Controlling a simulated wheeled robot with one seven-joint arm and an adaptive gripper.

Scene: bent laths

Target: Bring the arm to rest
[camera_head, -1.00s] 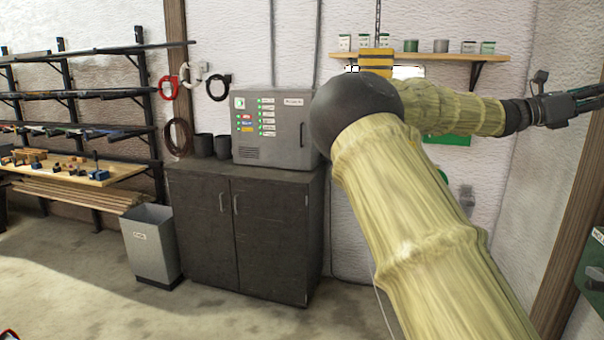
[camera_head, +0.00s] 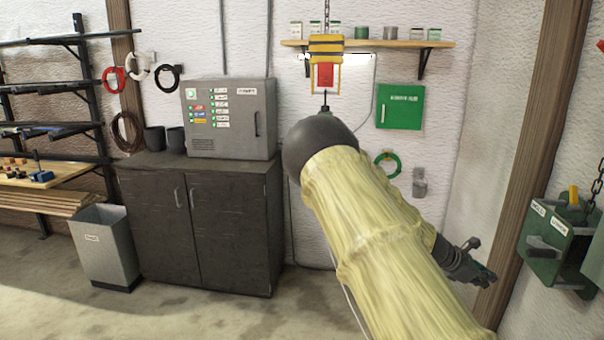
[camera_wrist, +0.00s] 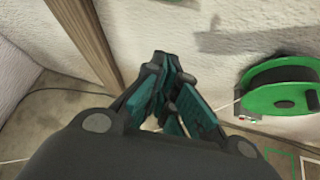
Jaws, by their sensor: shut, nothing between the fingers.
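My gripper (camera_head: 484,276) shows at the lower right of the head view, low in front of the wall and beside the wooden post. It points down and to the right, and part of my arm hides its wrist side. In the wrist view its dark teal fingers (camera_wrist: 172,100) are together with nothing between them. My arm, in a pale yellow cover with a dark round elbow, is bent and fills the middle right of the head view.
A dark cabinet (camera_head: 205,225) carries a grey control box (camera_head: 228,120). A grey bin (camera_head: 104,245) stands left of it. A wooden post (camera_head: 520,150) and a green wall-mounted unit (camera_head: 545,245) are at right. A green reel (camera_wrist: 282,88) is near my gripper.

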